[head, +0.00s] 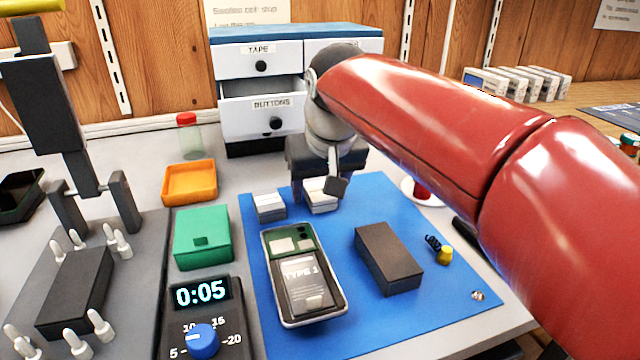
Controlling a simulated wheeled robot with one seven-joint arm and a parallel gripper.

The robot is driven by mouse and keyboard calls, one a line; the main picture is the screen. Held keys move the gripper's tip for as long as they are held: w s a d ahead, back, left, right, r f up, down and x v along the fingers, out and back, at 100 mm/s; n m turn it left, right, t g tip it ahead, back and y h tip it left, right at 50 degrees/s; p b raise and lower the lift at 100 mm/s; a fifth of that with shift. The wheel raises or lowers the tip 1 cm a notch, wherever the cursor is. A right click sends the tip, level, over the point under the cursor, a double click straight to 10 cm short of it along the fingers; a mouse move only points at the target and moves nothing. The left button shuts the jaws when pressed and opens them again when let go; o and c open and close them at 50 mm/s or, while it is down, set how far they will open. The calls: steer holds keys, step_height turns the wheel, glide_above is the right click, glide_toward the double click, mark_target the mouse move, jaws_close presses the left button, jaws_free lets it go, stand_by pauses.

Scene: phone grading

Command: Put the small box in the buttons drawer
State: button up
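The buttons drawer (240,119) in the white cabinet is pulled out, below the tape drawer. Two small pale boxes stand at the far edge of the blue mat. One small box (270,207) stands clear on the left. The other small box (322,203) is partly hidden under my gripper (318,186). My gripper points down at this second box, with dark fingers apart on either side of its upper part. I cannot tell whether they touch it or grip it. The inside of the drawer is mostly hidden.
A green box (202,238), an orange tray (190,184) and a timer (202,315) stand left of the blue mat (390,330). An opened phone (303,280) and a dark block (388,258) lie on the mat. A red-capped bottle (188,135) stands left of the cabinet.

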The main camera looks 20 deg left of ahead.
steer(key=shift+r, duration=0.3)
steer(key=p+v, duration=0.2)
steer(key=v, duration=1)
steer(key=shift+f, duration=0.1)
